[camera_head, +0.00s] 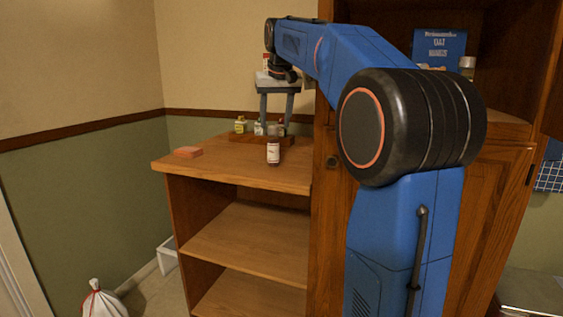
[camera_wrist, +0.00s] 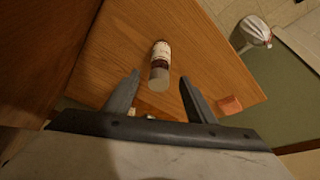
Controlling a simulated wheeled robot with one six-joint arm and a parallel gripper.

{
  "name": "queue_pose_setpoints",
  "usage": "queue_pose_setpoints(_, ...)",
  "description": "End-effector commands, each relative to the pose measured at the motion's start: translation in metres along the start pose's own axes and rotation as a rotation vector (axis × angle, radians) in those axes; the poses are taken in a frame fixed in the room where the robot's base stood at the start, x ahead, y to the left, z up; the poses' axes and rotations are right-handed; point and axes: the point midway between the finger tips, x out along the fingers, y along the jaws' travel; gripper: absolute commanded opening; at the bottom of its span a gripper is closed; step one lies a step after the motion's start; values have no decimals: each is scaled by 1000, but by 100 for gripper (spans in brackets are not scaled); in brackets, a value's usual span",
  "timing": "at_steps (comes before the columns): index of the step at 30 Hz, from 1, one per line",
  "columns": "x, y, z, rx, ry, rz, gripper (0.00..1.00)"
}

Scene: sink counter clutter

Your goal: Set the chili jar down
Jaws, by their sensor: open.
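The chili jar (camera_head: 273,152), with a white and dark red label, stands upright on the wooden counter top (camera_head: 228,164), near its front edge. In the wrist view the jar (camera_wrist: 160,62) is seen from above, its grey lid towards me. My gripper (camera_head: 275,110) points down behind and above the jar in the head view. In the wrist view my gripper (camera_wrist: 159,78) has its two fingers wide apart, with nothing held between them. The jar shows beyond the fingertips, apart from both.
A low wooden tray (camera_head: 246,139) with several small jars stands just behind the chili jar. A pink block (camera_head: 187,152) lies at the left of the counter. A tall wooden cabinet (camera_head: 328,200) bounds the right side. The counter's left front is clear.

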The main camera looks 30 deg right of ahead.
Motion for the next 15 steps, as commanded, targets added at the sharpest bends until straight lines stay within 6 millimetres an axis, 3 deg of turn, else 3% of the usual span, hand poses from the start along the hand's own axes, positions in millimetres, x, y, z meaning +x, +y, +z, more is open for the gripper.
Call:
queue_pose_setpoints(8,-1,-4,10,-7,1,-3,51)
queue_pose_setpoints(11,-2,-12,34,-24,3,-10,51)
queue_pose_setpoints(15,1,-27,90,-61,5,-25,51)
